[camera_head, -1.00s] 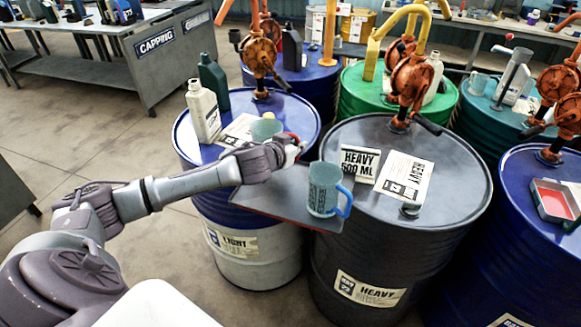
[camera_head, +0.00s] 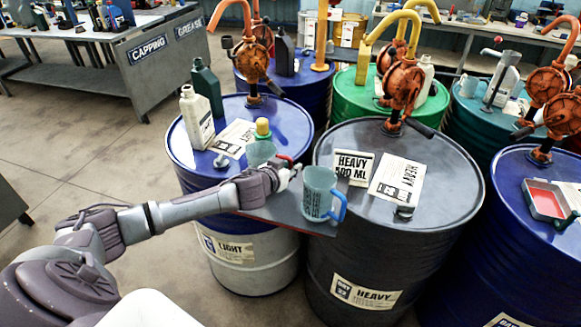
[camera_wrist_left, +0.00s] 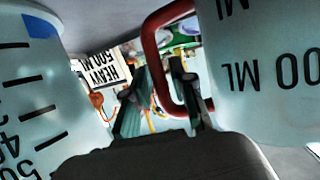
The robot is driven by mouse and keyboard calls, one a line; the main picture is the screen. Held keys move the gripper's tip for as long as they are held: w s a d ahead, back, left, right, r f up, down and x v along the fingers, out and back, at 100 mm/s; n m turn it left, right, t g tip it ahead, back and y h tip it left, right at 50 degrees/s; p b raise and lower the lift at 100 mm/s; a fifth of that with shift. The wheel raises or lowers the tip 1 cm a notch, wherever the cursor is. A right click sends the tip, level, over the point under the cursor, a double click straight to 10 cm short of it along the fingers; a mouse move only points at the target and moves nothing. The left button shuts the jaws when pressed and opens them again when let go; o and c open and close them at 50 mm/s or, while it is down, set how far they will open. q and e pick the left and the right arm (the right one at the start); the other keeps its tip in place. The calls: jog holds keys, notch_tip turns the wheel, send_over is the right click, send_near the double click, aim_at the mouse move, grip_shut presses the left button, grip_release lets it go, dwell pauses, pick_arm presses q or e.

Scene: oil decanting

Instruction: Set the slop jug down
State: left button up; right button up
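A translucent pale jug with a red handle, taken to be the slop jug (camera_head: 261,153), is at the near right part of the blue LIGHT drum. Its red handle also shows in the left wrist view (camera_wrist_left: 152,55). My left gripper (camera_head: 291,172) is at that handle, its fingers close on either side of it. The arm partly hides the jug's lower part, so I cannot tell whether its base touches a surface. A second jug with a blue handle (camera_head: 318,194) stands upright on a grey board (camera_head: 280,213), just right of the gripper. My right gripper is not in view.
A white bottle (camera_head: 197,118) and a dark green bottle (camera_head: 207,85) stand on the LIGHT drum (camera_head: 180,150). A yellow-capped container (camera_head: 262,128) is right behind the red-handled jug. The black HEAVY drum (camera_head: 440,200) carries a sign (camera_head: 352,166) and a label sheet (camera_head: 397,182).

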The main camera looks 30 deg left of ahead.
pick_arm(q)
jog(key=shift+o, duration=0.4)
jog(key=shift+r, duration=0.3)
jog(key=b+v, duration=0.2)
jog(key=v, duration=1)
